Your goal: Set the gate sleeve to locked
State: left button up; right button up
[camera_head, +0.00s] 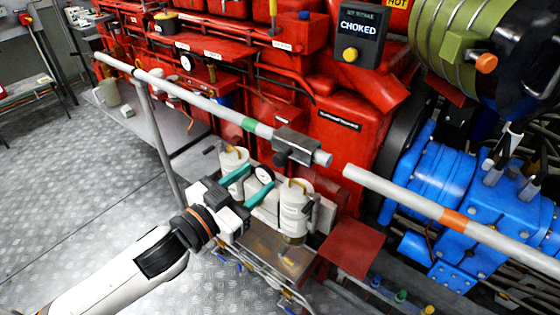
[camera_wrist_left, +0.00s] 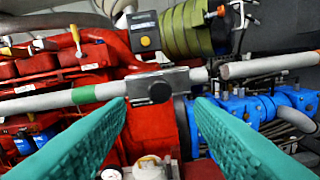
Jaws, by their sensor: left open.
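The gate sleeve (camera_head: 298,142) is a dark grey block with a round black knob below it. It sits around the left grey rail (camera_head: 205,103), near that rail's free end, right of a green band. The right rail (camera_head: 400,192) has an orange band, and a gap separates the two rail ends. My left gripper (camera_head: 260,177) is open and empty, its teal fingers below and left of the sleeve, apart from it. In the left wrist view the sleeve (camera_wrist_left: 172,79) shows ahead, between and beyond the fingertips (camera_wrist_left: 160,103). My right gripper is not seen.
A red engine (camera_head: 345,130) stands behind the rails, with a blue pump block (camera_head: 435,180) at right. White canisters (camera_head: 294,212) stand below the sleeve, close to my left gripper. Metal floor at left (camera_head: 80,190) is clear.

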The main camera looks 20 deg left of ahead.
aim_at(277, 162)
pick_arm(q)
jog(key=p+x, duration=0.1)
jog(key=x, duration=0.6)
jog(key=shift+w+r+p, duration=0.15)
jog(key=shift+r+p, duration=0.05)
jog(key=shift+p, duration=0.2)
jog(key=shift+w+d+f, duration=0.1)
jog(key=shift+w+d, duration=0.1)
jog(key=shift+w, duration=0.25)
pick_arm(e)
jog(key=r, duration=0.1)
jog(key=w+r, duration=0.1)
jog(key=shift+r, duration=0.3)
pick_arm(q)
grip_shut()
jog(key=shift+d, duration=0.1)
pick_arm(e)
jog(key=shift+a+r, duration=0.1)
